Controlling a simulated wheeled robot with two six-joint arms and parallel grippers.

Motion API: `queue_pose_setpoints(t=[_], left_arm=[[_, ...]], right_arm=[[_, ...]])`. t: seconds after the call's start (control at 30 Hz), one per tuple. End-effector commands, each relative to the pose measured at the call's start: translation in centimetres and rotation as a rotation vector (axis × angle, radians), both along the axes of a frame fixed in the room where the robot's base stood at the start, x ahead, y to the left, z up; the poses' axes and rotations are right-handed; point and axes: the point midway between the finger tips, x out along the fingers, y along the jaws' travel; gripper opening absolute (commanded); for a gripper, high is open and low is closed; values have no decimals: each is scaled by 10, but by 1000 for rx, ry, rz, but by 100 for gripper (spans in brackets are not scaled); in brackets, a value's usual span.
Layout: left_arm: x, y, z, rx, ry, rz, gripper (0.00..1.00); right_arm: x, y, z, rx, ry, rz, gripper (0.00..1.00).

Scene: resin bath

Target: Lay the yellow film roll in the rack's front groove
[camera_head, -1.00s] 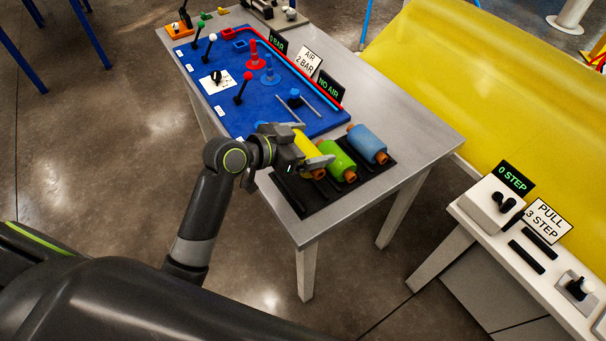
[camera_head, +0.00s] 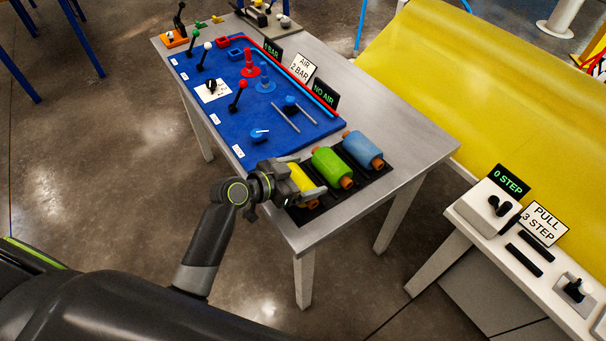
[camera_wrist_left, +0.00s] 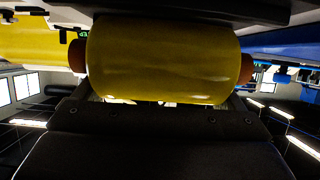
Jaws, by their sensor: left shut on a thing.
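The yellow film roll (camera_head: 303,179), with brown core ends, is between the fingers of my left gripper (camera_head: 306,182). My left gripper is shut on it. In the left wrist view the roll (camera_wrist_left: 165,58) lies crosswise between the two dark fingers, its core ends sticking out on both sides. The black rack (camera_head: 312,213) lies at the near end of the grey table. The roll is over the rack's front part; the gripper and roll hide most of the front groove. I cannot tell whether the roll touches the rack. My right gripper is not in view.
A green roll (camera_head: 331,165) and a blue roll (camera_head: 363,150) lie in the rack behind the yellow one. A blue panel (camera_head: 222,118) with levers, rods and signs fills the table (camera_head: 405,130) beyond. A white bench (camera_head: 520,260) stands at right.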

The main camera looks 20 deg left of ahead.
Motion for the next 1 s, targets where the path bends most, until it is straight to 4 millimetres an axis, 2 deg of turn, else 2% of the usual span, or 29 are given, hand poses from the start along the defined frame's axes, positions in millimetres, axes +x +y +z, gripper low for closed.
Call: queue_pose_setpoints(t=[0.2,0.23,0.3,0.57,0.73,0.8,1.0], left_arm=[[0,0,-8,0,-2,0,59],[0,0,-8,1,-1,0,92],[0,0,-7,1,-1,0,100],[0,0,-5,1,-1,0,100],[0,0,8,1,-1,0,100],[-9,9,6,6,-2,1,100],[-40,32,21,7,-1,0,100]], right_arm=[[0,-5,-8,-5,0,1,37],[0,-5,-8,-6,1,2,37],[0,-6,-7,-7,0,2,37],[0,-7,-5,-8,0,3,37],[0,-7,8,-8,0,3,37],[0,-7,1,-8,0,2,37],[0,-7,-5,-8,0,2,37]])
